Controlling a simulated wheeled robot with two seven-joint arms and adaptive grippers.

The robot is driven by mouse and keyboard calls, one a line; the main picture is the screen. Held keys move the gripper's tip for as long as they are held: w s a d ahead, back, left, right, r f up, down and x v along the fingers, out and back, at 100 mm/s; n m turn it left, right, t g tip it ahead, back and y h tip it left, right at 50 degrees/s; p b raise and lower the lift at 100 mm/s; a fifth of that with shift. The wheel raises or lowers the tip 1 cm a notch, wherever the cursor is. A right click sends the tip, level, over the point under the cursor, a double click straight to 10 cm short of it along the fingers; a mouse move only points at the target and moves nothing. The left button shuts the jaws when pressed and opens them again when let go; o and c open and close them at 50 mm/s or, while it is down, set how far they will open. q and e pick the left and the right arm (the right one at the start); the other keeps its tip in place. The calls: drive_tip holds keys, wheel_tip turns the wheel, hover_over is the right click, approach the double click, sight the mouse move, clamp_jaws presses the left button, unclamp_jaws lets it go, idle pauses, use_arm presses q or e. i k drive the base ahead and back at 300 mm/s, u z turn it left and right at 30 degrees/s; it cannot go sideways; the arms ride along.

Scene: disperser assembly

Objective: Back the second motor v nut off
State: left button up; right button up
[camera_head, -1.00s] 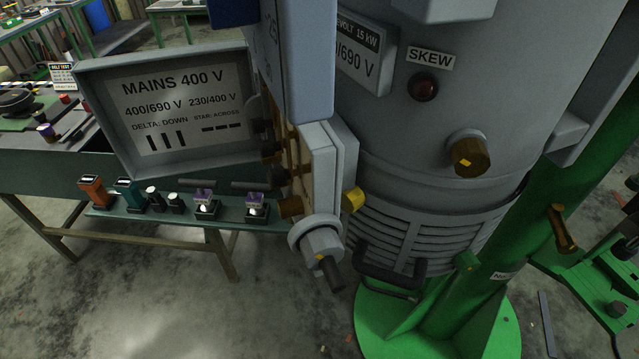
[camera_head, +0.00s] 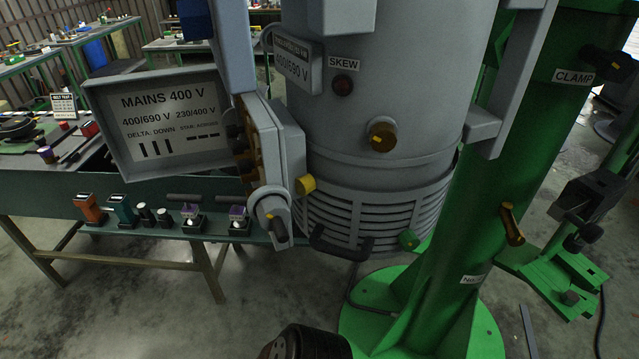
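The grey motor (camera_head: 385,120) stands upright in the middle of the view. Its terminal box (camera_head: 287,150) is on its left side and shows nearly edge-on. The box faces left, and brown terminal parts (camera_head: 251,160) show along its open face. They are too small and slanted to tell the second V nut apart. A grey panel (camera_head: 170,125) left of the box reads MAINS 400 V, with bars for delta down and star across. Neither of my grippers shows. A dark rounded part (camera_head: 305,342) is cut off at the bottom edge; I cannot tell what it is.
A green bench (camera_head: 60,190) at left carries orange (camera_head: 90,208) and teal (camera_head: 122,209) tools and small purple-topped pieces (camera_head: 238,214). A green column (camera_head: 510,150) labelled CLAMP stands right of the motor on a round green base (camera_head: 385,325). The floor at lower left is clear.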

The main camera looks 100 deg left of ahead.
sight(254, 176)
drive_tip(key=z, duration=0.35)
drive_tip(key=k, duration=1.9)
drive_tip(key=u, duration=2.2)
